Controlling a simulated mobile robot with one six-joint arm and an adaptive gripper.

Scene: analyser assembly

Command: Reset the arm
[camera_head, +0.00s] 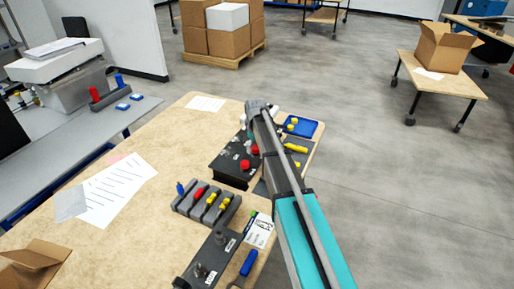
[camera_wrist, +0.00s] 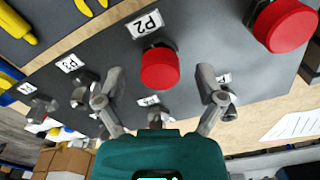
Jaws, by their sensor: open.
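My gripper (camera_wrist: 160,98) is open in the wrist view, its two grey fingers spread apart with nothing held between them. A red round knob (camera_wrist: 160,68) on the dark panel (camera_wrist: 205,30) shows just beyond the gap between the fingertips. The label P2 (camera_wrist: 145,22) is beside this knob. A second, larger-looking red knob (camera_wrist: 285,25) is at the upper right. Metal fittings (camera_wrist: 82,92) stand on the panel at the left. In the head view my arm reaches over the table by the dark analyser box (camera_head: 232,160); my fingers cannot be made out there.
The wooden table (camera_head: 150,130) holds a grey rack of coloured tools (camera_head: 206,203), a blue tray (camera_head: 300,127), yellow tools (camera_head: 296,148), papers (camera_head: 118,190) and an open carton (camera_head: 35,265). A second dark fixture (camera_head: 213,258) is near the front. Open floor lies to the right.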

